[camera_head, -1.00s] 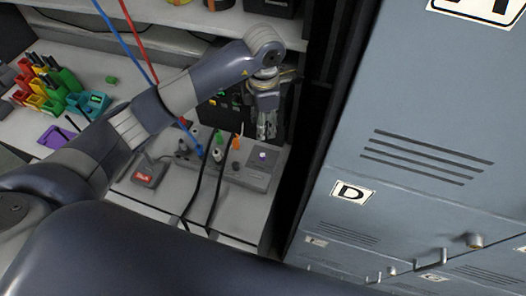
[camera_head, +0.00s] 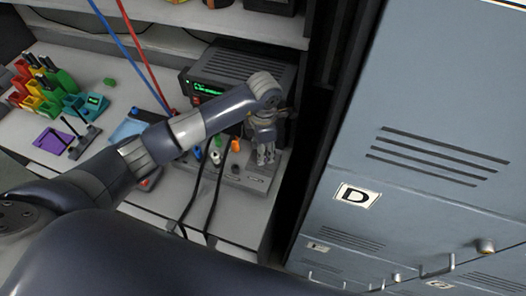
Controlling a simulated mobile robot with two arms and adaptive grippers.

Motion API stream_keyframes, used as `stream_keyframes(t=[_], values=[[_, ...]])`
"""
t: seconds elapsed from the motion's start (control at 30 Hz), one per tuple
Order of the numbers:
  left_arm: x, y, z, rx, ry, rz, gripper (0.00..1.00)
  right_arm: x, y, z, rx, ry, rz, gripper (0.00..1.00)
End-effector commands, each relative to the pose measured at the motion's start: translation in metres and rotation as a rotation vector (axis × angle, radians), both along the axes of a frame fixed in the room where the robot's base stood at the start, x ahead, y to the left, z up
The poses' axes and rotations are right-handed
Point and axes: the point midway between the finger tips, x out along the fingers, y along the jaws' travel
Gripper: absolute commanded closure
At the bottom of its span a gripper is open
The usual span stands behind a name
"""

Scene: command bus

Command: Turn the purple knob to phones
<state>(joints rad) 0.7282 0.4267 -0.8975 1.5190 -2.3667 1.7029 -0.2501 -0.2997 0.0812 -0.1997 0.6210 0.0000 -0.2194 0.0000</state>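A grey control box (camera_head: 229,182) sits at the right end of the white desk, with coloured plugs and black cables along its left part. The purple knob, seen earlier on the box's right part, is hidden now behind my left gripper. My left gripper (camera_head: 266,157) points down over that right part of the box, fingertips at or just above its top. I cannot tell whether it touches the knob or how far its fingers are apart. My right gripper is not in view.
An orange plug (camera_head: 235,146) stands just left of the gripper. A black radio unit (camera_head: 238,72) with a green display is behind my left arm. Grey lockers (camera_head: 440,100) rise close on the right. Coloured bins (camera_head: 62,84) stand far left.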

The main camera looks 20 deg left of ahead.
Motion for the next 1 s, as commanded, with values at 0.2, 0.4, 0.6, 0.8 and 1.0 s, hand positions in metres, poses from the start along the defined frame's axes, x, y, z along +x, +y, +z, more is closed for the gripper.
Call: stream_keyframes(t=[0.2, 0.4, 0.6, 0.8, 1.0], values=[[0.0, 0.0, -0.026, -0.001, 0.001, 0.0, 0.61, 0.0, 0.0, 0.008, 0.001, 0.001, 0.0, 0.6], [0.001, 0.0, -0.032, -0.001, -0.001, -0.001, 0.61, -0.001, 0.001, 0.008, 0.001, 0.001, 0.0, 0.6], [0.001, 0.0, -0.032, 0.0, -0.001, -0.001, 0.68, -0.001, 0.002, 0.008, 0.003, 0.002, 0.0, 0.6], [0.001, 0.001, -0.032, 0.0, -0.001, -0.001, 1.0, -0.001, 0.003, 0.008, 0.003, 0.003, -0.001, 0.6], [0.001, 0.001, -0.032, 0.0, -0.001, -0.006, 1.0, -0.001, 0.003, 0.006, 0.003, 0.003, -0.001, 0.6]])
